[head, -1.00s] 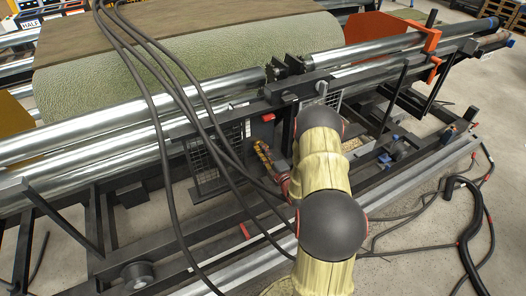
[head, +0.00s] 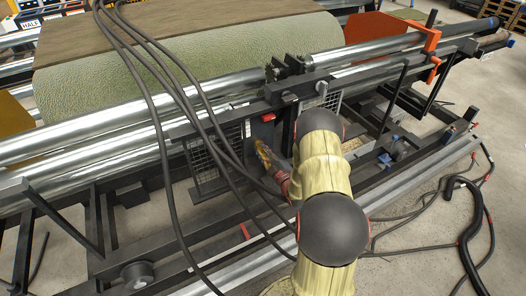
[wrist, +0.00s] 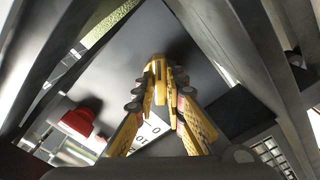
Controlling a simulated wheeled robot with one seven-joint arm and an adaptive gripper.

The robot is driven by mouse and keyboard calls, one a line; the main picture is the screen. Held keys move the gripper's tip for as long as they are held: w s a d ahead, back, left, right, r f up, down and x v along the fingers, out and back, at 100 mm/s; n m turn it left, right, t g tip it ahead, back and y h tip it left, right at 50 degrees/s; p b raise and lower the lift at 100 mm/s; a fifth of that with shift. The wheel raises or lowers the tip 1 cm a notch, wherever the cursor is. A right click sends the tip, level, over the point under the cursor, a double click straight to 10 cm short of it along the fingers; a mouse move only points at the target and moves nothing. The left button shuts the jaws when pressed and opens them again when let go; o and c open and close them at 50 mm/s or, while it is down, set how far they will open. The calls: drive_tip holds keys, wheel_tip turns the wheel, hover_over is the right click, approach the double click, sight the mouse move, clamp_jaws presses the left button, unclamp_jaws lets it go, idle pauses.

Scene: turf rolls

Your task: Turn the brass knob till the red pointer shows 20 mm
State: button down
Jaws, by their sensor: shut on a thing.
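In the wrist view the yellow fingers of my gripper (wrist: 160,76) meet on a small brass knob (wrist: 157,60) on a dark grey panel. The fingers cover most of the knob. Between the fingers shows part of a white scale plate (wrist: 150,134) with black marks and figures, among them a 0 and what looks like 10. I cannot make out the red pointer or its reading. In the head view my gripper (head: 263,155) reaches the panel below the rollers, and the knob is hidden there.
A red rounded part (wrist: 82,118) is left of the fingers in the wrist view. Dark frame bars surround the panel closely. In the head view wire mesh guards (head: 205,165) flank it, black cables (head: 190,110) hang in front, and a green turf roll (head: 190,75) lies behind.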

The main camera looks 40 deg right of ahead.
drive_tip(key=m, duration=0.6)
drive_tip(key=shift+f+p, duration=0.1)
drive_tip(key=shift+p, duration=0.2)
drive_tip(key=m+p, duration=0.1)
drive_tip(key=m, duration=0.5)
drive_tip(key=m+p, duration=0.1)
drive_tip(key=m, duration=0.3)
drive_tip(key=shift+m+p, duration=0.45)
drive_tip(key=shift+m, duration=1.25)
drive_tip(key=c, duration=1.8)
unclamp_jaws()
drive_tip(key=shift+c, duration=0.2)
drive_tip(key=shift+s, duration=0.15)
